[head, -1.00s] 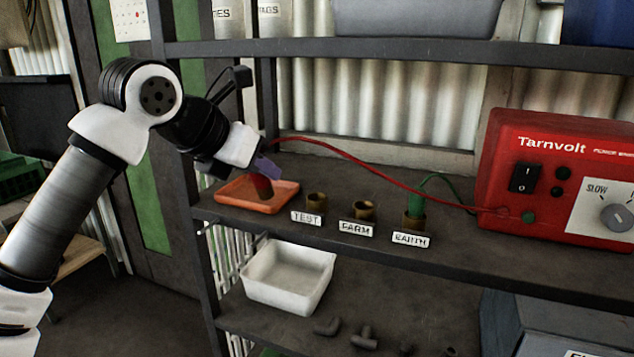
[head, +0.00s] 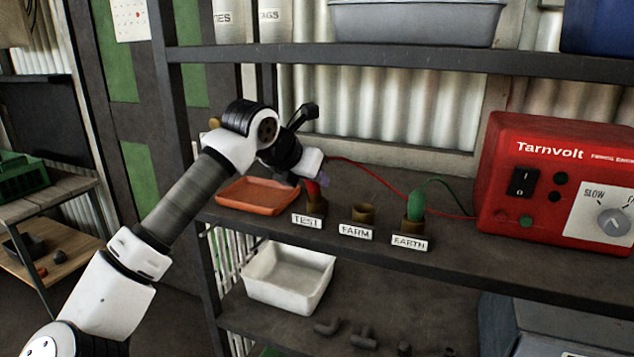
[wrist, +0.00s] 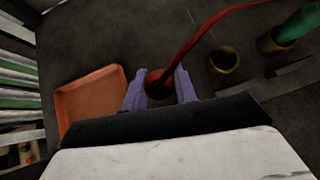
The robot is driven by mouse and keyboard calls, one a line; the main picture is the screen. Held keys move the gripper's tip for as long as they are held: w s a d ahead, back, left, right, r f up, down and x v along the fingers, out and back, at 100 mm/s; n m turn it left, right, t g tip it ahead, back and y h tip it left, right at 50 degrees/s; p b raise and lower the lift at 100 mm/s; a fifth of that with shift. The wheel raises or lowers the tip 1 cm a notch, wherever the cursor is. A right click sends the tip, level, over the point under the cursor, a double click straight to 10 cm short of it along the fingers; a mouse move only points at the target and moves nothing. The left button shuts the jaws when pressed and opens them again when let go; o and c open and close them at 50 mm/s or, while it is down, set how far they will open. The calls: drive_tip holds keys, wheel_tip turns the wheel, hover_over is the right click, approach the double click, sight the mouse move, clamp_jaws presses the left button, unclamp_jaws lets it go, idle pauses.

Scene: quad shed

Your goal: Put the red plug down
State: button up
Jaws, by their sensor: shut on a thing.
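The red plug (head: 311,188) is between the fingers of my gripper (head: 316,182), at the TEST socket (head: 317,206). Its lower end is at the socket's mouth; how far in it sits I cannot tell. In the wrist view the red plug (wrist: 157,84) shows between the two purple fingers of my gripper (wrist: 160,92), with its red cable running up and right. The orange tray (head: 259,196) lies empty left of the socket; it also shows in the wrist view (wrist: 92,98).
The FARM socket (head: 363,213) is empty. The EARTH socket (head: 414,226) holds a green plug (head: 415,204). The red Tarnvolt unit (head: 545,150) stands on the right of the shelf. A white bin (head: 288,283) is on the shelf below. An upper shelf (head: 400,57) overhangs.

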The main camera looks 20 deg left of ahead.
drive_tip(key=w+g+p, duration=0.1)
drive_tip(key=r+g+p, duration=0.1)
drive_tip(key=g, duration=0.1)
drive_tip(key=shift+w+d+r+y, duration=0.2)
drive_tip(key=shift+w+d+y, duration=0.15)
drive_tip(key=shift+w+y, duration=0.05)
drive_tip(key=shift+s+f+b, duration=0.1)
drive_tip(key=shift+f+b, duration=0.2)
drive_tip(key=shift+f, duration=1.4)
drive_tip(key=shift+a, duration=0.1)
drive_tip(key=shift+f, duration=0.2)
drive_tip(key=o, duration=1)
drive_tip(key=shift+r, duration=0.1)
